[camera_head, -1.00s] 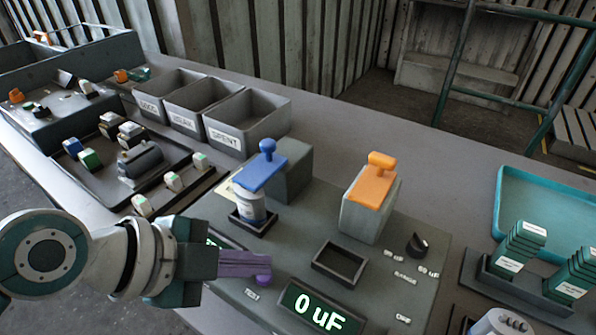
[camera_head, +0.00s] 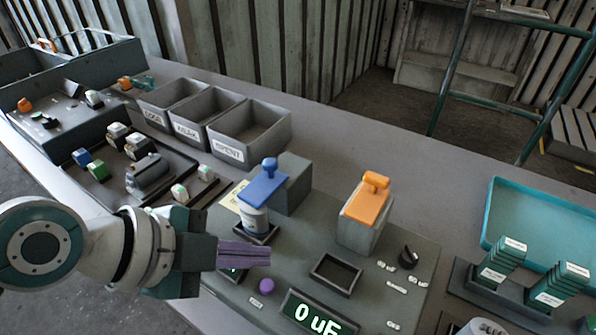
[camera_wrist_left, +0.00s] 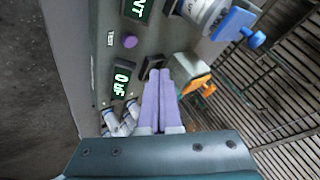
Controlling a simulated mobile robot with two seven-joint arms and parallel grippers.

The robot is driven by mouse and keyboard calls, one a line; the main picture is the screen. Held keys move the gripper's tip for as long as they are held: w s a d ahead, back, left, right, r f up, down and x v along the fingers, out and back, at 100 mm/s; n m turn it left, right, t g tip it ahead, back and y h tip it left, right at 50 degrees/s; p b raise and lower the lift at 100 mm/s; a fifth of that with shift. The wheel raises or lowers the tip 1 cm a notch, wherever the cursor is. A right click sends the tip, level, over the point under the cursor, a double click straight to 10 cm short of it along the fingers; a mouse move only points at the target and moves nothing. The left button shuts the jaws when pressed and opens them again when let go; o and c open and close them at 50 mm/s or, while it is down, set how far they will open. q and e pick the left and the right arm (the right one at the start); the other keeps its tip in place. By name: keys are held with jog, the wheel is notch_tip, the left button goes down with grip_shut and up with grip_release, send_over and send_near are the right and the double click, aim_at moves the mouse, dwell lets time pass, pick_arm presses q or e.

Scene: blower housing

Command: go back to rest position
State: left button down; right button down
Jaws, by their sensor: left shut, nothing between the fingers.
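My left gripper (camera_head: 268,254) comes in from the left in the head view, its purple fingers shut and empty. It hovers over the front left part of the grey test station (camera_head: 405,265), just above and beside the purple button (camera_head: 267,286). The wrist view shows the same shut fingers (camera_wrist_left: 160,72), with the purple button (camera_wrist_left: 130,41) beyond and to the left. A display (camera_head: 318,316) reads 0 uF. A canister (camera_head: 254,218) stands in a socket under the blue-handled clamp (camera_head: 263,186). My right gripper is not in view.
An orange-handled clamp (camera_head: 367,202) and an empty square socket (camera_head: 336,273) are on the station. Three grey bins (camera_head: 243,153) and a dark parts tray (camera_head: 120,190) lie to the left. A teal tray (camera_head: 494,215) and green-boxed racks (camera_head: 470,282) stand at the right.

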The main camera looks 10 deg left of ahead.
pick_arm(q)
jog(key=shift+r, duration=0.4)
